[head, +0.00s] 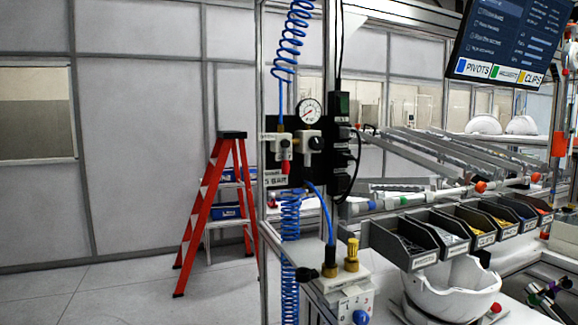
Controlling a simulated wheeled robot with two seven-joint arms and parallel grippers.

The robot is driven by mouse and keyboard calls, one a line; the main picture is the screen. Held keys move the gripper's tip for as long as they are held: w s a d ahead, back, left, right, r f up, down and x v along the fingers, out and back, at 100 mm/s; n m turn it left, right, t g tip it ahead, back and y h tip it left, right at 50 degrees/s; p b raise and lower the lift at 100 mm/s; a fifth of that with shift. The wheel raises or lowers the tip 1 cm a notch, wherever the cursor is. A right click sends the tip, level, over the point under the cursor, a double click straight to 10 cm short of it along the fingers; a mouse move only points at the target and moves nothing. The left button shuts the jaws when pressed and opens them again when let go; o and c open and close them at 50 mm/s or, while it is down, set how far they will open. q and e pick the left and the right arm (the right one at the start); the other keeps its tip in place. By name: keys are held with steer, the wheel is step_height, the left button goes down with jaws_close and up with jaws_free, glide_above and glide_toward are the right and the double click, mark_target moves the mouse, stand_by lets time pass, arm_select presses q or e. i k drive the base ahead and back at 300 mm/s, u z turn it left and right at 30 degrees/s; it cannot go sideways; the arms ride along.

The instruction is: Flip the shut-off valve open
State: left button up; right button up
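A black panel (316,152) on the metal post carries a round white pressure gauge (309,111) and grey air fittings. What looks like the shut-off valve (283,143) is the pale fitting at the panel's left, with a small red handle (285,167) pointing down. A blue coiled hose comes down to it from above. A label (275,180) below reads about 5 BAR. The handle is too small to tell the valve's exact setting. Neither of my grippers can be made out in the head view.
A white block (346,295) with brass fittings and a blue hose stands below the panel. Several labelled dark bins (405,240) sit right of it, above a white helmet shell (455,292). A red stepladder (203,215) stands on open floor at left. A screen (508,38) hangs top right.

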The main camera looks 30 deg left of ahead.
mark_target(284, 143)
steer(key=z, duration=2.15)
steer(key=k, duration=1.05)
steer(key=u, duration=1.5)
steer(key=i, duration=0.5)
steer(key=u, duration=0.05)
